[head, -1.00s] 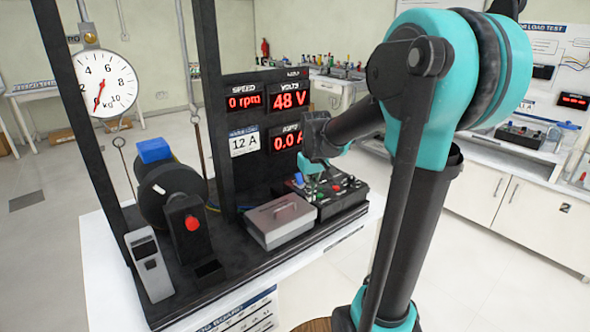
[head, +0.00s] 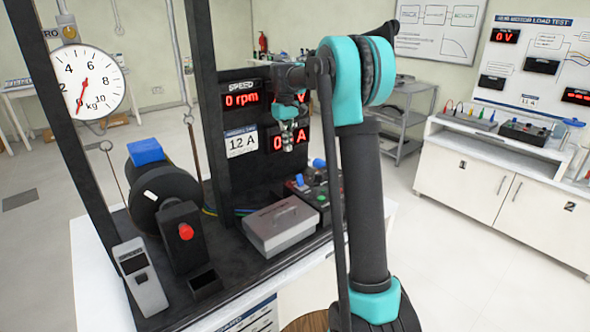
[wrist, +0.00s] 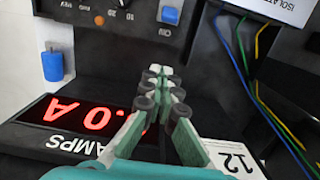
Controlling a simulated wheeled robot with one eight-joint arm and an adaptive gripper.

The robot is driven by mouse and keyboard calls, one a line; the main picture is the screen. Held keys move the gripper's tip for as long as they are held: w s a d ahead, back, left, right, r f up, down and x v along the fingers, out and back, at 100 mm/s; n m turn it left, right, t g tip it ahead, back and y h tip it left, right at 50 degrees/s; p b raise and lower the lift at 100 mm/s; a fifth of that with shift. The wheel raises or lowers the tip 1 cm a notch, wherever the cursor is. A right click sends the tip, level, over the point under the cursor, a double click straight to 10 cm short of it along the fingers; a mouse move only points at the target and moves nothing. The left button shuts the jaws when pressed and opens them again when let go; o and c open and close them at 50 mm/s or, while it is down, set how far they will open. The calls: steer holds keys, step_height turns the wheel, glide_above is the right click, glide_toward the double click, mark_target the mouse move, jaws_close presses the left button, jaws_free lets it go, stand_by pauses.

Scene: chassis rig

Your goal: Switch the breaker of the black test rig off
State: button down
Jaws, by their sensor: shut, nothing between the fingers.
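The black test rig (head: 222,120) stands on a white bench in the head view. Its control box (head: 322,193), with red, green and blue controls, is partly hidden behind my arm. In the wrist view the panel (wrist: 90,14) appears upside down at the top, with an orange-marked dial and a blue square switch (wrist: 170,14). I cannot tell which control is the breaker. My gripper (head: 288,142) is shut and empty, above the box and in front of the displays. Its fingertips (wrist: 162,84) also show in the wrist view, apart from the panel.
A grey lidded case (head: 282,228) sits left of the control box. A blue cylinder (wrist: 56,66) shows left in the wrist view. Yellow, green and blue wires (wrist: 262,90) run at its right. The speed display (head: 242,100) reads 0 rpm; my gripper partly covers the others.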

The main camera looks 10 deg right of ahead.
mark_target(300, 180)
steer(key=shift+f, duration=0.1)
steer(key=s+f, duration=0.1)
steer(key=f, duration=0.2)
steer(key=d+f, duration=0.1)
steer(key=f, duration=0.1)
steer(key=s+f, duration=0.1)
steer(key=f, duration=0.2)
steer(key=shift+s+d+f, duration=0.25)
steer(key=shift+s+f, duration=0.1)
steer(key=shift+s+d+r, duration=0.3)
steer(key=shift+s+d, duration=0.05)
steer(key=shift+s, duration=0.25)
